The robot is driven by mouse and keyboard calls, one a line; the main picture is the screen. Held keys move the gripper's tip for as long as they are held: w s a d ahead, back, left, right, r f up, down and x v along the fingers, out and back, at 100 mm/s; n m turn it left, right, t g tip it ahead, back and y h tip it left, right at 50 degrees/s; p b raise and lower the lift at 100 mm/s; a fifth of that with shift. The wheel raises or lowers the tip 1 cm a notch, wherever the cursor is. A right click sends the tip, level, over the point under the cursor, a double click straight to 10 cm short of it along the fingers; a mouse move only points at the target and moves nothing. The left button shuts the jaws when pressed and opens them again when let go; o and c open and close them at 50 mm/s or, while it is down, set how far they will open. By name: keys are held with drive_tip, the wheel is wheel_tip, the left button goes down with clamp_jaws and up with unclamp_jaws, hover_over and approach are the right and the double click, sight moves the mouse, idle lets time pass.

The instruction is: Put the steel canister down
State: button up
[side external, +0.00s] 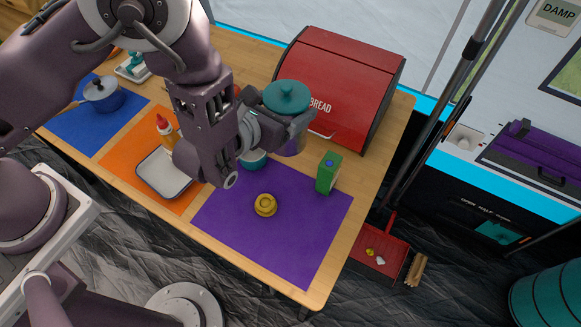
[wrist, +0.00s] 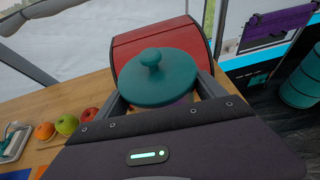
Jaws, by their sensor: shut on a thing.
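The steel canister (side external: 287,95) has a teal lid with a round knob and a shiny body that looks purplish. My gripper (side external: 284,118) is shut on it just below the lid. The canister looks upright, in front of the red bread box, near the back of the purple mat (side external: 300,245). I cannot tell whether its base touches the surface. In the wrist view the canister's lid (wrist: 157,85) sits between the two fingers of my gripper (wrist: 163,98), and most of the body is hidden.
The red bread box (side external: 335,75) stands close behind. A green carton (side external: 328,173), a yellow ring-shaped item (side external: 265,205) and a partly hidden teal vessel (side external: 254,160) are nearby. The front of the purple mat is clear. A white tray (side external: 163,174) lies on the orange mat.

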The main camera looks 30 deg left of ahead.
sight(291, 141)
drive_tip(key=f, duration=0.6)
drive_tip(key=d+f, duration=0.1)
drive_tip(key=f, duration=0.3)
drive_tip(key=shift+s+d, duration=0.1)
drive_tip(key=shift+s, duration=0.15)
